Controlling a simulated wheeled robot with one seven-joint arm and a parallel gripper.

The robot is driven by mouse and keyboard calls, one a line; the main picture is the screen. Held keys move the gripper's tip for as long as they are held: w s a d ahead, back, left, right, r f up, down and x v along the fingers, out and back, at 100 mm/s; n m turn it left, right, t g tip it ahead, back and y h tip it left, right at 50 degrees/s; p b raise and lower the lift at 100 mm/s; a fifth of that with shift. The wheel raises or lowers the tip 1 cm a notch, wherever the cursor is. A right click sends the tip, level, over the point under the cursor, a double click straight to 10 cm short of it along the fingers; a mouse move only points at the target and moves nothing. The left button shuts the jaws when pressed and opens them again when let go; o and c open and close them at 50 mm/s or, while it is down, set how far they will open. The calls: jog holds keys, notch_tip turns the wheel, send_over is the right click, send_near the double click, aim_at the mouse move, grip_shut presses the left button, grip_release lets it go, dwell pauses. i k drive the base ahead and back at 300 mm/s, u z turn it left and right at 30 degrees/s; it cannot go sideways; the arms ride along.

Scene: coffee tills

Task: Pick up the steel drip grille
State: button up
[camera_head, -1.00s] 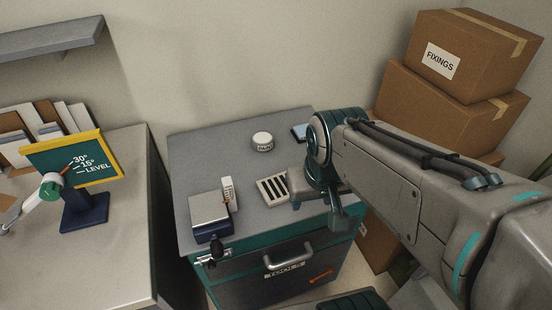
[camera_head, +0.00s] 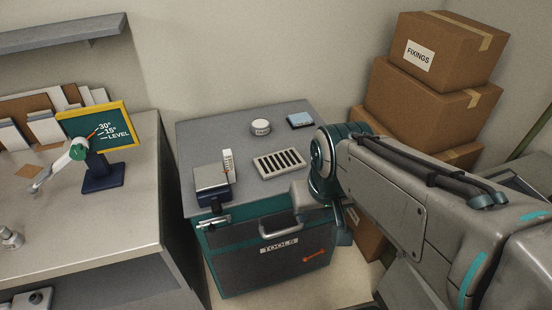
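The steel drip grille (camera_head: 279,163) is a light rectangular plate with several dark slots. It lies flat on the grey top of the tool cabinet (camera_head: 190,145), near its front right, and now shows whole. My arm reaches in from the right, and its wrist end is just right of and in front of the grille, with a clear gap showing in the picture. My gripper's fingers are not clearly visible; they are hidden behind or below the wrist. Nothing visibly touches the grille.
A small vice-like block (camera_head: 211,180) and a white upright box (camera_head: 228,164) stand left of the grille. A round white tin (camera_head: 261,127) and a blue-screened device (camera_head: 300,120) lie behind it. Cardboard boxes (camera_head: 425,105) are stacked at right.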

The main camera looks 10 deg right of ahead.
aim_at(277, 164)
jog(key=u, duration=0.05)
jog(key=k, duration=0.45)
jog(key=z, duration=0.35)
jog(key=i, duration=1.25)
jog(key=u, duration=1.1)
